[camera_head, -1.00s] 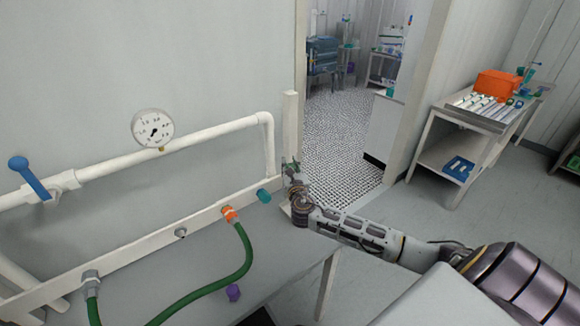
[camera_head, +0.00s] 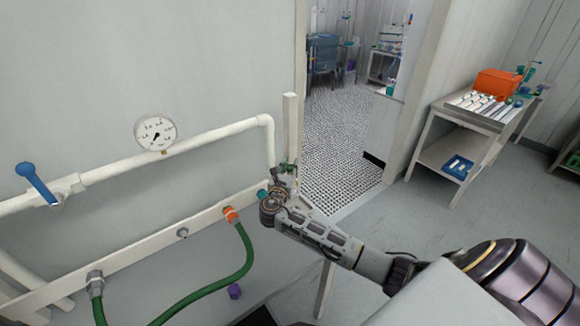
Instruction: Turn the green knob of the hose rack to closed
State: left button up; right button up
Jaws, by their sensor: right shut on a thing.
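The hose rack's white rail (camera_head: 150,247) runs along the wall at left, with a white upright post (camera_head: 290,130) at its right end. A small green part, apparently the green knob (camera_head: 290,168), shows at the foot of this post. My right gripper (camera_head: 287,177) is at the post and shut on this knob. The jaws hide most of the knob, so its setting cannot be read. A teal fitting (camera_head: 262,193) on the rail is partly behind my right wrist. My left gripper is not in view.
A green hose (camera_head: 246,262) hangs from an orange coupling (camera_head: 230,214) and loops to a grey coupling (camera_head: 95,278). A blue lever (camera_head: 34,182) and a gauge (camera_head: 155,131) sit on the white pipe. Open floor is to the right.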

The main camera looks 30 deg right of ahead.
jog(key=m+g+h, duration=0.3)
jog(key=g, duration=0.1)
jog(key=shift+m, duration=0.3)
jog(key=shift+w+m+g+h+b, duration=0.1)
jog(key=shift+m+g+h+b, duration=0.4)
jog(key=shift+m+g, duration=1.25)
jog(key=shift+m+g+h+b, duration=0.4)
jog(key=shift+m+g+b, duration=0.55)
jog(key=shift+g, duration=1.7)
jog(key=shift+m+g, duration=0.4)
jog(key=shift+g, duration=0.1)
jog(key=shift+r+m+g+y+b, duration=0.1)
jog(key=shift+m+g+y+b, duration=0.6)
jog(key=shift+m+g+b, duration=1.45)
jog(key=shift+n+g+p, duration=0.35)
jog(key=shift+g+p, duration=0.1)
jog(key=shift+p, duration=0.2)
jog(key=o, duration=1)
jog(key=shift+o, duration=0.3)
